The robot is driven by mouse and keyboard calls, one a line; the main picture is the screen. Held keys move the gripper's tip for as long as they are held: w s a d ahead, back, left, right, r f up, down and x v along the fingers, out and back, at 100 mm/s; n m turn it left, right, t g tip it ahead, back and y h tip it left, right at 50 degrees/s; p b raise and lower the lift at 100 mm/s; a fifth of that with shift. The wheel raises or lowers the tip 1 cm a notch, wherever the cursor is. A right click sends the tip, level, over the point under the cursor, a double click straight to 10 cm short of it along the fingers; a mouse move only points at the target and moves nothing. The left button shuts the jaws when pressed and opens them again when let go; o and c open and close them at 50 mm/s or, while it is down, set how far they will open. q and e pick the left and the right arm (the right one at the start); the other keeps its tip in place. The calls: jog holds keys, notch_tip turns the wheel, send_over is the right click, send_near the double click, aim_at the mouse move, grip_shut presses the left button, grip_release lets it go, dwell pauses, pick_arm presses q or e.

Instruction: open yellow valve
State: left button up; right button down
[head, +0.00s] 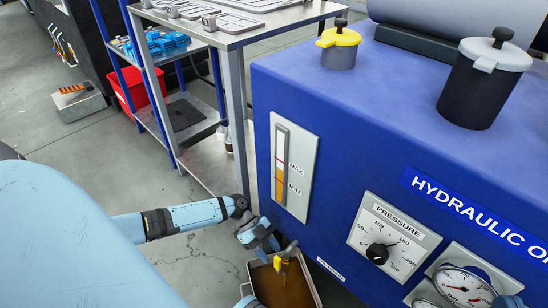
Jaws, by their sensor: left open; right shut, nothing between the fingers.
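The yellow valve (281,262) is a small yellow tap with a dark handle, low on the front of the blue hydraulic unit. It sits above a tray (318,290) of brown fluid on the floor. My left gripper (268,243) is open, close beside the valve on its left. I cannot tell whether its fingers touch the handle. Only a small blue piece of my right gripper (510,301) shows at the bottom right edge, in front of the gauge. Its fingers are mostly out of view, and nothing is seen in it.
The blue hydraulic unit (345,130) fills the right side, with a level glass (281,165), a pressure dial (378,252) and a round gauge (462,287). A metal table (250,30) and red bin (142,88) stand behind. Open floor lies to the left.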

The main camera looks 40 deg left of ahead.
pick_arm(q)
jog(key=p+v, duration=0.2)
jog(key=v, duration=0.8)
jog(key=shift+a+r+p, duration=0.25)
jog(key=shift+a+p, duration=0.1)
jog(key=shift+p, duration=0.05)
pick_arm(e)
jog(key=s+m, duration=0.1)
jog(key=a+m+g, duration=0.1)
jog(key=shift+s+f+m+h, duration=0.3)
jog(key=shift+s+f+h, duration=0.1)
jog(key=shift+a, duration=0.1)
